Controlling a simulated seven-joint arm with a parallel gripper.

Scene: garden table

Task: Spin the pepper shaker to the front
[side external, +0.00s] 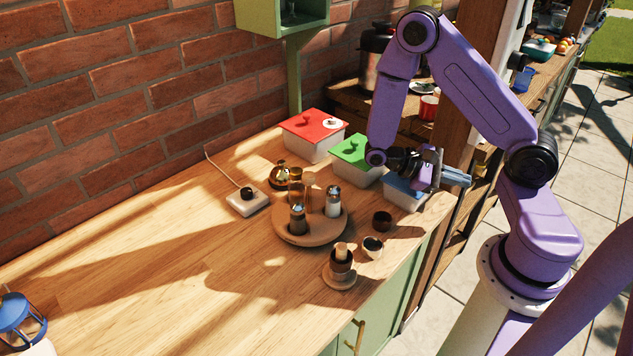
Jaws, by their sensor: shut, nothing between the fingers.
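A round wooden turntable (318,234) stands on the wooden counter in the side external view. A dark-filled shaker with a metal top, seemingly the pepper shaker (298,220), stands upright at its left front part. A pale-filled shaker (333,203) stands upright at its right side. Bottles, one amber (295,188), stand at the back of the turntable. My gripper (458,178) is shut and empty. It is to the right of the turntable, above the blue-lidded box (405,195), and apart from the turntable and shakers.
Red-lidded (314,135) and green-lidded (356,160) boxes stand behind the turntable. A white block with a black knob (247,202) is at its left. Small dark cups (373,246) and a cup on a saucer (341,262) stand in front. The counter's left is mostly clear.

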